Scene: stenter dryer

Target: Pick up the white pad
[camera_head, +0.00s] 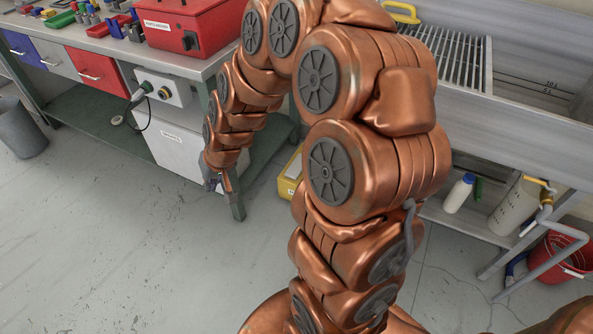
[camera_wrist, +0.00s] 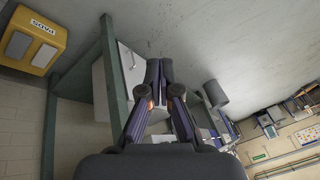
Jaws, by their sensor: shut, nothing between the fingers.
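A yellow box (camera_wrist: 37,13) with a label reading PADS lies at the upper left of the wrist view. In the head view the yellow box (camera_head: 287,190) stands on the floor by the workbench leg, partly hidden by my arm, with a pale top. My gripper (camera_wrist: 159,68) is shut and empty, with its fingertips together. In the head view my gripper (camera_head: 222,180) hangs low beside the bench leg, left of the box and apart from it.
A workbench (camera_head: 178,50) with a red case (camera_head: 187,25) and small bins stands at the left. A metal sink unit (camera_head: 520,110) is at the right, with a white bottle (camera_head: 459,194) and red bucket (camera_head: 560,258) below. A grey bin (camera_head: 20,130) is far left. The foreground floor is clear.

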